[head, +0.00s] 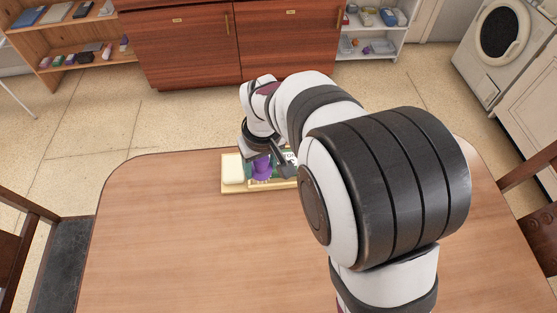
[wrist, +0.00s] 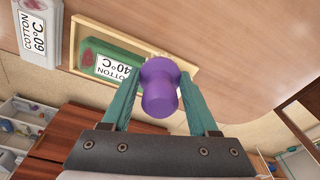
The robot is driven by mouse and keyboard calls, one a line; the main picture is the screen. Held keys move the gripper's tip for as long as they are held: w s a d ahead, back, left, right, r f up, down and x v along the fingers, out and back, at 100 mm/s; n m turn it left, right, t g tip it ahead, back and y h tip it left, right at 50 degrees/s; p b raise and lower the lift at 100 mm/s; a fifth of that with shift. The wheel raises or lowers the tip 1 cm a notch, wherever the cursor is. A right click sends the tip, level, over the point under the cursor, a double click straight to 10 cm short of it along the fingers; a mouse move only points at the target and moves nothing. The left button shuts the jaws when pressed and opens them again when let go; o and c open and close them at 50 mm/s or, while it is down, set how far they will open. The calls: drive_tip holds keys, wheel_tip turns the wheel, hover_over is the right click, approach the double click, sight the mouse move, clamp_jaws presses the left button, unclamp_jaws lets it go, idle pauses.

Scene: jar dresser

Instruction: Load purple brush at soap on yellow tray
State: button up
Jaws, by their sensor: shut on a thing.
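My gripper (wrist: 159,77) is shut on the purple brush (wrist: 160,88), which sits between its two green fingers. In the head view the brush (head: 262,166) shows below my gripper (head: 270,160), over the middle of the yellow tray (head: 245,190). In the wrist view the tray (wrist: 130,40) lies behind the brush. Bristles show faintly behind it; whether they touch the tray I cannot tell. The soap is not clear there.
A green box (wrist: 112,62) labelled COTTON 40°C lies in the tray beside the brush. A white box (wrist: 36,30) labelled COTTON 60°C lies outside the tray. The wooden table (head: 180,240) is clear at left and front. My arm hides the tray's right end.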

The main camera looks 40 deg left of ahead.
drive_tip(key=a+y, duration=0.2)
drive_tip(key=a, duration=0.8)
drive_tip(key=shift+t, duration=0.3)
drive_tip(key=shift+d+f, duration=0.1)
drive_tip(key=shift+f, duration=2.7)
drive_tip(key=shift+f, duration=0.7)
drive_tip(key=shift+r, duration=0.1)
wheel_tip(320, 180, up, 7)
